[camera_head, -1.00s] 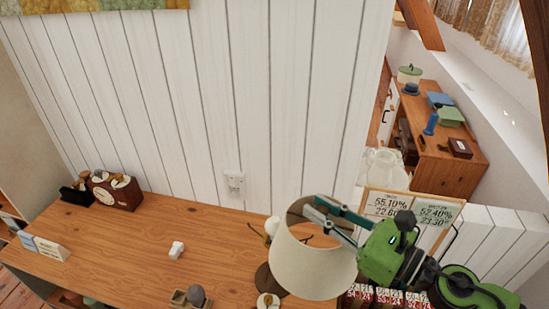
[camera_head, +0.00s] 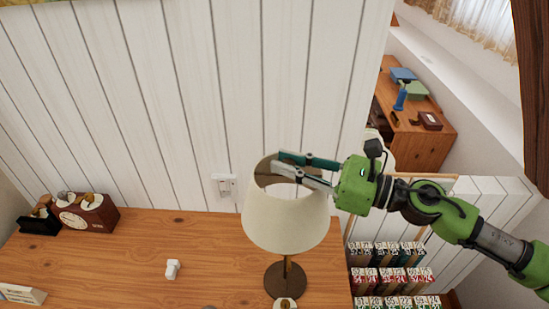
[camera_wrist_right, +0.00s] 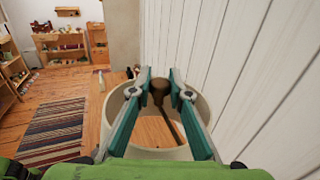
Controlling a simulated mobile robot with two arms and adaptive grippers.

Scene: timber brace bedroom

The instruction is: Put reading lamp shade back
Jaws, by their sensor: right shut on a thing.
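The cream lamp shade (camera_head: 284,222) is near upright above the desk's right part, its open top facing up. My right gripper (camera_head: 279,165) is shut on the shade at its top rim; the two fingers also show in the wrist view (camera_wrist_right: 160,82). The brown lamp base (camera_head: 286,281) stands on the desk beneath the shade, and its lower stem shows below the shade. In the wrist view the lamp's dark upper part (camera_wrist_right: 160,90) shows inside the shade's ring (camera_wrist_right: 204,112). Whether the shade rests on the lamp cannot be told. My left gripper is out of view.
A white plank wall (camera_head: 180,100) with an outlet (camera_head: 224,185) stands close behind. A rack of number cards (camera_head: 390,275) is to the right. The desk's middle is mostly clear.

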